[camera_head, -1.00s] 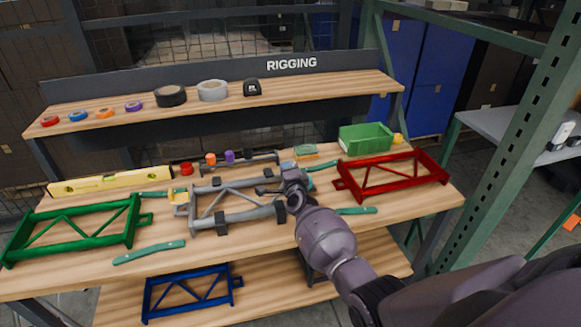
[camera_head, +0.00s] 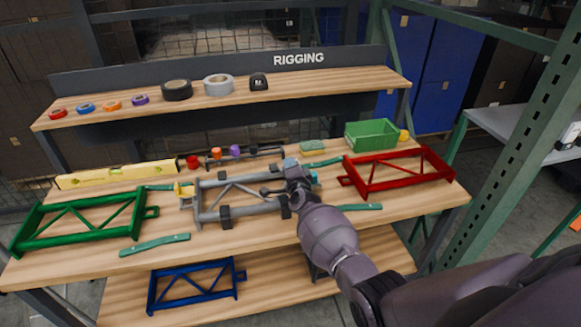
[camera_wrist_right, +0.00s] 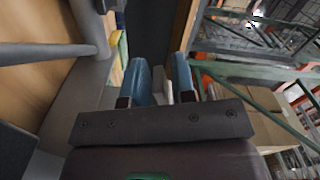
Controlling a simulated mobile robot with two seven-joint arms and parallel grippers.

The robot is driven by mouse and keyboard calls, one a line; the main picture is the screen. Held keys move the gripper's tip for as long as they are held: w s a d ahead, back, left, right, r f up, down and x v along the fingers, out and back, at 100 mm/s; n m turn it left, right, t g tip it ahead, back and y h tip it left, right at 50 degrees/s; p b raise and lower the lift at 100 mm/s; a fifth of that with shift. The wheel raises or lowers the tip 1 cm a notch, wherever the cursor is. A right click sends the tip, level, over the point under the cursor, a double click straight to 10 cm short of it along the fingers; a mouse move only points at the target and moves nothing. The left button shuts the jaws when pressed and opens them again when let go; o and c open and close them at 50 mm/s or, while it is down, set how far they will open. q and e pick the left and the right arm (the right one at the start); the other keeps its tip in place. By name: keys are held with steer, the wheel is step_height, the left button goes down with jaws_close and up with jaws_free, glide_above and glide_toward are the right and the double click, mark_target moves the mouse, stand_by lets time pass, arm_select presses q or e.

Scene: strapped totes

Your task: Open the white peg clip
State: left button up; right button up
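My right gripper (camera_head: 301,170) is at the right end of the grey truss frame (camera_head: 243,211) on the table. In the right wrist view its two blue fingertips (camera_wrist_right: 162,82) are apart. A small white piece (camera_wrist_right: 169,91), perhaps the white peg clip, shows between them. I cannot tell whether the fingers touch it. The grey frame's bars (camera_wrist_right: 50,50) fill the left of that view. In the head view the hand hides the frame's right end, and I cannot make out the clip there. My left gripper is not in view.
A green frame (camera_head: 82,226) lies at the left and a red frame (camera_head: 398,171) at the right. A green bin (camera_head: 371,135) and a yellow level (camera_head: 117,175) stand behind. Green straps (camera_head: 155,245) lie on the table. A blue frame (camera_head: 194,284) is on the lower shelf.

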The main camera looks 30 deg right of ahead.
steer(key=shift+o, duration=0.9)
steer(key=shift+s, duration=0.15)
steer(key=p+v, duration=0.1)
steer(key=v, duration=0.9)
steer(key=shift+s+p, duration=0.3)
steer(key=shift+p, duration=0.1)
